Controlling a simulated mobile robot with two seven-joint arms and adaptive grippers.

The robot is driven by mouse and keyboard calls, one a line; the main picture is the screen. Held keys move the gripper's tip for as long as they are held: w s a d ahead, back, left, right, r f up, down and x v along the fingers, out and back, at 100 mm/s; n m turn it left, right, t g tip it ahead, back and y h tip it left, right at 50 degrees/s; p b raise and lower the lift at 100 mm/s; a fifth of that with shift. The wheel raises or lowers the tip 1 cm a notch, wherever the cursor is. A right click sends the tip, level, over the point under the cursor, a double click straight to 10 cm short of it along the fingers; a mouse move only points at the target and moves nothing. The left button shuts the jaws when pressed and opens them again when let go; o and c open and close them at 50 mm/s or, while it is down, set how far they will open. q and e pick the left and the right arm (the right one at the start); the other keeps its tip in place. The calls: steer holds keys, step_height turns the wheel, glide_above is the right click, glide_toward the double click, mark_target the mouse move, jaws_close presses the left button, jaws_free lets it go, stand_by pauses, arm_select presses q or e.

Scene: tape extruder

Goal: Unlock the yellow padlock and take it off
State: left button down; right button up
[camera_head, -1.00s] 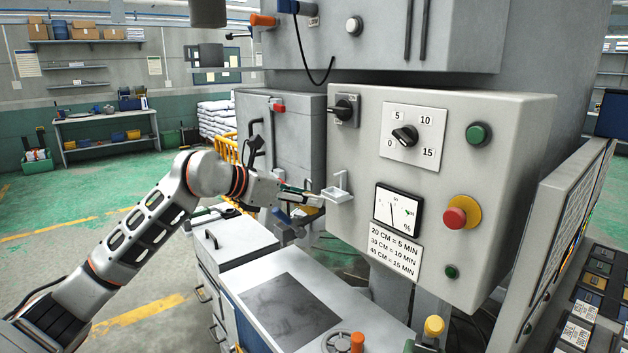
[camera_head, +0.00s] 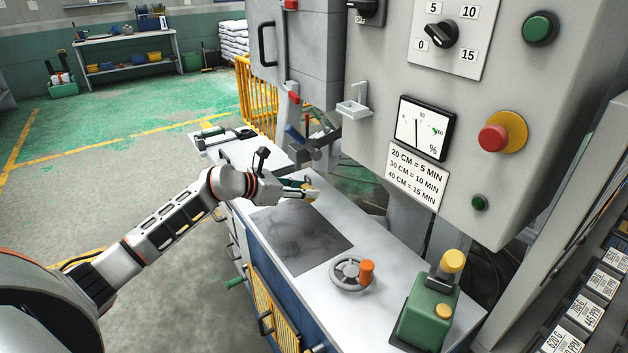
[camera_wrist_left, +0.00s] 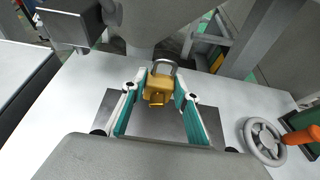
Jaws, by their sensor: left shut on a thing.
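The yellow padlock (camera_wrist_left: 158,87) is between the fingers of my left gripper (camera_wrist_left: 157,100) in the left wrist view, its grey shackle pointing away from the gripper. A small yellow piece sticks out at its near face; I cannot tell whether it is a key. The shackle passes through nothing that I can see; whether it is open is unclear. In the head view my left gripper (camera_head: 306,193) is shut on the padlock (camera_head: 309,184), mostly hidden by the fingers, above the worktop. My right gripper is not in view.
The white worktop (camera_head: 258,186) has a dark plate (camera_head: 300,240), a grey handwheel (camera_head: 347,274) with an orange knob, and a green box (camera_head: 424,315) with yellow buttons. The control panel (camera_head: 375,130) with a small empty-looking bracket (camera_head: 354,105) overhangs it.

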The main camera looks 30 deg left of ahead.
mark_target(305, 200)
arm_select(q)
steer(key=shift+f+b, duration=1.4)
steer(key=shift+f, duration=0.9)
steer(key=shift+f+b, duration=0.65)
steer(key=shift+b, duration=0.05)
steer(key=shift+f, duration=0.25)
steer(key=c, duration=1.5)
jaws_free()
steer(key=shift+o, duration=0.2)
steer(key=shift+s, duration=0.1)
steer(key=v, duration=1.2)
